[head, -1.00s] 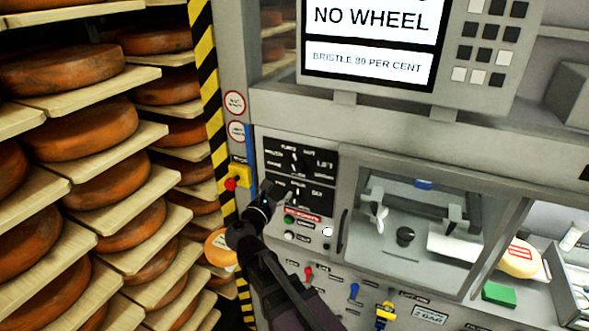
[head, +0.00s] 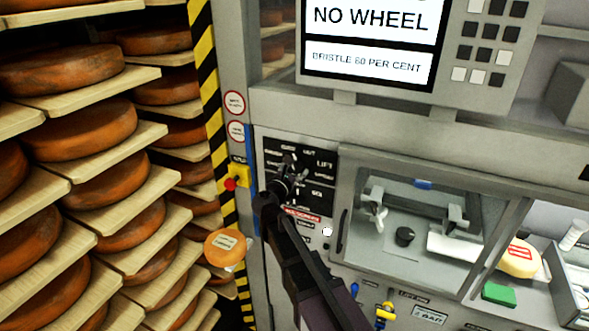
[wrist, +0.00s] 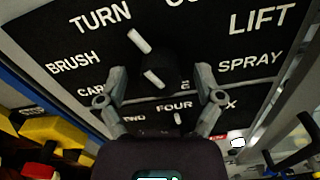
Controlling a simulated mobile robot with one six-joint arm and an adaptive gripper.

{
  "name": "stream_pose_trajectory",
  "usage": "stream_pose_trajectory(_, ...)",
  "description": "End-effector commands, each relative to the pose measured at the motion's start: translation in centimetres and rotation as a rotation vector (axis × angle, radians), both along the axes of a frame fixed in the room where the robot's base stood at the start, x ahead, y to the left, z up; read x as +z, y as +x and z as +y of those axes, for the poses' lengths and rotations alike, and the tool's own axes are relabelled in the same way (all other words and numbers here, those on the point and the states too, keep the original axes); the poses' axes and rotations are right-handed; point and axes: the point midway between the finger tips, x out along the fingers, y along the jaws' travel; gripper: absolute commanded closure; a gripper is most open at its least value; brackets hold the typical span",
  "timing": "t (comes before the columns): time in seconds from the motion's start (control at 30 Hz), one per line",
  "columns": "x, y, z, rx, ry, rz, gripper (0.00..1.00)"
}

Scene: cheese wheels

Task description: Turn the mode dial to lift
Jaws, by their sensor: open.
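The mode dial (wrist: 158,62) is a black knob with white marks on a black label plate. In the wrist view its upper mark slants up-left towards TURN. LIFT (wrist: 262,18) is printed to the upper right, SPRAY (wrist: 252,63) below it and BRUSH (wrist: 74,63) on the left. My gripper (wrist: 160,78) is open, one finger on each side of the dial's lower part. I cannot tell whether the fingers touch it. In the head view my gripper (head: 292,164) is in front of the upper label plate and hides the dial.
A second dial (wrist: 177,118) with number labels sits below. A yellow box with a red button (head: 231,183) is to the left, beside the striped post (head: 208,90). Shelves of cheese wheels (head: 92,127) fill the left. A glazed bay (head: 410,215) lies to the right.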

Motion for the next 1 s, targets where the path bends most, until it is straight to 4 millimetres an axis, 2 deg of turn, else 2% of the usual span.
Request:
stream_pose_trajectory(0.33,0.00,0.21,-0.10,0.000,0.000,0.000,0.15)
stream_pose_trajectory(0.37,0.00,0.21,-0.10,0.000,0.000,0.000,0.21)
stream_pose_trajectory(0.6,0.00,0.20,-0.08,0.000,0.000,0.000,0.92)
stream_pose_trajectory(0.63,0.00,0.22,-0.08,0.000,0.000,0.000,0.96)
stream_pose_trajectory(1.0,0.03,0.25,-0.04,0.001,0.029,-0.012,0.96)
